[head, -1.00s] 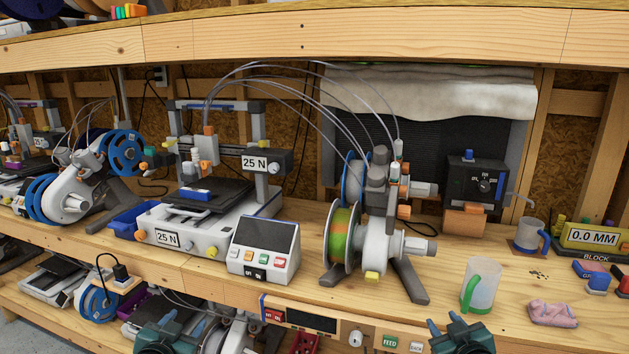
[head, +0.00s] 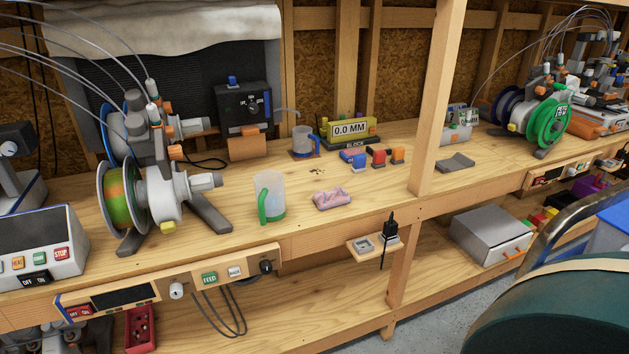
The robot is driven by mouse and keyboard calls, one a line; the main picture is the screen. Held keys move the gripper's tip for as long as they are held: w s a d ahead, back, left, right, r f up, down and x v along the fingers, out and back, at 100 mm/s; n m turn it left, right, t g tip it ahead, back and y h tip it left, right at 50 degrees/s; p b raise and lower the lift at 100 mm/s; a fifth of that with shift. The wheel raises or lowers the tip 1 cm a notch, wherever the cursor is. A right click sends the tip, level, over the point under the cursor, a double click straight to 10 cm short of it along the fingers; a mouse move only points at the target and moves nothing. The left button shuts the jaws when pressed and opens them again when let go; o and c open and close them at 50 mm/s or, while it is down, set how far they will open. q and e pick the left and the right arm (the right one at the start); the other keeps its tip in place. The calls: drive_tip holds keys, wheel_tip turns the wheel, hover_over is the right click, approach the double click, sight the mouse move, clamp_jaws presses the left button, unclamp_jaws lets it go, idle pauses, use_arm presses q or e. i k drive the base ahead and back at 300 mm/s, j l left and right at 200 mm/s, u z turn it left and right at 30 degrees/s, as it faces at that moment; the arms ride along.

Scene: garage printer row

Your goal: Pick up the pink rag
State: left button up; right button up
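The pink rag (head: 332,199) lies crumpled on the wooden workbench (head: 300,222), close to its front edge. A clear cup with a green handle (head: 269,197) stands just left of it. Neither of my grippers shows in the head view now. Nothing covers the rag.
Small red, blue and orange blocks (head: 379,157) and a yellow 0.0 MM block (head: 349,131) lie behind the rag. A mug with a blue handle (head: 303,141) stands behind too. A wooden post (head: 437,100) rises to the right. A large dark green rounded object (head: 560,310) fills the lower right corner.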

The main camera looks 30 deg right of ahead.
sight(337, 195)
drive_tip(key=z, duration=1.25)
drive_tip(key=i, duration=0.05)
